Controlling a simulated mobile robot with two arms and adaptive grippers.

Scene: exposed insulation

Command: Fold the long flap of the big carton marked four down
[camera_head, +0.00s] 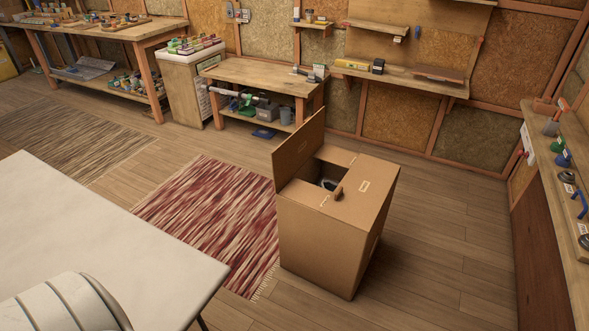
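The big brown carton (325,239) stands on the wooden floor right of centre. One long flap (299,150) stands up steeply along its left side. The right part of the top (366,192) is covered by cardboard lying about flat, with a small pale label. Part of the top is open, and something dark and pale shows inside; I cannot tell what it is. I cannot make out a number four on the carton. Neither of my grippers is in view.
A red striped rug (215,215) lies left of the carton. A pale table (110,235) fills the lower left. A low workbench (265,76) stands behind, and a wooden shelf unit (560,190) runs along the right. Bare floor (450,230) lies right of the carton.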

